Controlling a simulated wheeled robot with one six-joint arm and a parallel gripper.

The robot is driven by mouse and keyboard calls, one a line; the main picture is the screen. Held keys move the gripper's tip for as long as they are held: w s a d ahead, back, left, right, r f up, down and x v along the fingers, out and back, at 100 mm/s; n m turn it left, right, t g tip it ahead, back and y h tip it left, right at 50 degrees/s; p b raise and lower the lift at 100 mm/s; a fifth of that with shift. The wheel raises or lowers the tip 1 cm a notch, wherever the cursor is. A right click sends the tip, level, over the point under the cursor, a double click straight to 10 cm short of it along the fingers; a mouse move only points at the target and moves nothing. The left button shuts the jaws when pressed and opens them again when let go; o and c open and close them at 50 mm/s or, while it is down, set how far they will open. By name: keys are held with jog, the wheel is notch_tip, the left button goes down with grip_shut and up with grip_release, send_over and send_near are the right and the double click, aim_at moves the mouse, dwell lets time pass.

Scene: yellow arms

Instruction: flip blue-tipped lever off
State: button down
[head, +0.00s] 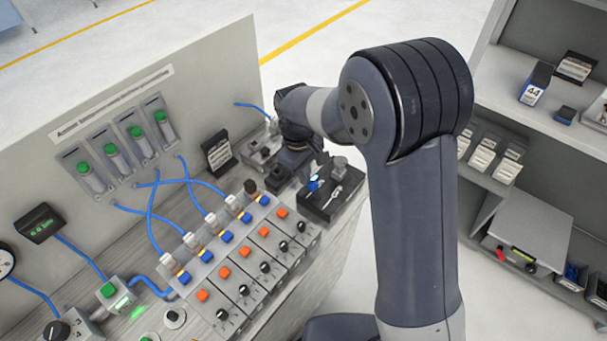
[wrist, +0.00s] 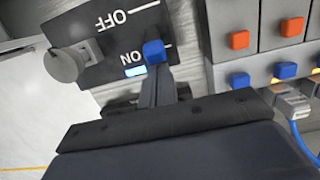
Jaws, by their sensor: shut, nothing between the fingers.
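The blue-tipped lever (wrist: 154,52) stands on a black switch plate in the wrist view, on the side marked ON. The plate (wrist: 112,22) carries the words OFF and ON, upside down in this view, and a lit pale-blue indicator (wrist: 135,71) beside ON. My gripper (wrist: 156,74) is shut and empty, its tips right by the blue tip; I cannot tell whether they touch it. In the head view the blue tip (head: 314,182) shows on the black switch box (head: 318,207), just below my gripper (head: 320,160), which is partly hidden by my arm.
A grey round knob (wrist: 68,66) sticks up from the same plate. A row of modules with orange buttons (head: 245,251) and blue buttons stands beside the box. A panel (head: 215,65) with blue cables rises behind. Floor lies past the bench edge.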

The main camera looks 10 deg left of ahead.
aim_at(316, 185)
jog(key=shift+s+d+r+t+y+b, duration=0.15)
jog(key=shift+d+t+y+b, duration=0.15)
jog(key=shift+y+b, duration=0.3)
jog(key=shift+b, duration=0.3)
jog(key=d+t+y+b, duration=0.1)
jog(key=b, duration=0.2)
jog(key=s+d+y+b, duration=0.1)
jog(key=y+b, duration=0.1)
jog(key=b, duration=0.1)
jog(key=shift+r+t, duration=0.15)
jog(key=shift+t, duration=0.25)
jog(key=s+d+t+y+b, duration=0.1)
jog(key=y+b, duration=0.1)
jog(key=b, duration=0.6)
jog(key=shift+d, duration=0.3)
jog(key=shift+a+r+p, duration=0.1)
jog(key=shift+r+p, duration=0.45)
jog(key=shift+p, duration=0.05)
jog(key=shift+r, duration=0.1)
jog(key=shift+r+y+p, duration=0.3)
jog(key=shift+r+p, duration=0.2)
jog(key=shift+r, duration=0.2)
